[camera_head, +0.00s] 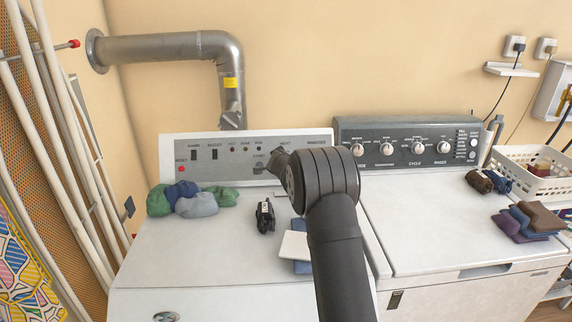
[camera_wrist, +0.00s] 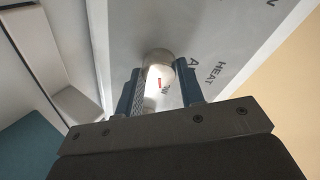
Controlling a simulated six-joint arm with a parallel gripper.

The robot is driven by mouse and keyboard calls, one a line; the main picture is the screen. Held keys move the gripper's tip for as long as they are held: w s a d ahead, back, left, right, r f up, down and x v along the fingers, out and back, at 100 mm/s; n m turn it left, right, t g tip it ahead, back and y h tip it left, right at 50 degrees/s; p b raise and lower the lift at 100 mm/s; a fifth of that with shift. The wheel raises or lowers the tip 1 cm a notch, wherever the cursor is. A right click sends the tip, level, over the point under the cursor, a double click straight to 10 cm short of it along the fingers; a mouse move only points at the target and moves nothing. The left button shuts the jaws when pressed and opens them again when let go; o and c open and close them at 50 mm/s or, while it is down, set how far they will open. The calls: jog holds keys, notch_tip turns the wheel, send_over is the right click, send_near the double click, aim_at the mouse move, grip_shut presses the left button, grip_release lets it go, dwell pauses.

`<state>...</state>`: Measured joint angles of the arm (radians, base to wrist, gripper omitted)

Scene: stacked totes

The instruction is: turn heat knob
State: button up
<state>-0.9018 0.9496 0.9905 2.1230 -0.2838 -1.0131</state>
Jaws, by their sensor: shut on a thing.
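The heat knob (camera_wrist: 158,58) is a rounded pale knob with a small red mark, on a light grey panel beside the printed word HEAT. In the wrist view my gripper (camera_wrist: 158,77) has one blue finger on each side of it and is shut on it. In the head view my gripper (camera_head: 277,160) reaches the control panel (camera_head: 222,155) of the left machine, under the HEAT label. My arm and wrist hide the knob and part of the panel there.
A second machine with a dark knob panel (camera_head: 350,132) stands at right. A white basket (camera_head: 540,185) and more cloths are farther right.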

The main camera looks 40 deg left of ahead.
jog(key=m, duration=0.5)
jog(key=shift+w+r+g, duration=0.1)
jog(key=shift+g, duration=0.2)
jog(key=shift+d+m+h, duration=0.1)
jog(key=shift+m+h, duration=0.2)
jog(key=shift+m, duration=1.7)
jog(key=shift+g, duration=0.3)
jog(key=o, duration=1)
jog(key=v, duration=1.7)
jog(key=shift+d, duration=0.15)
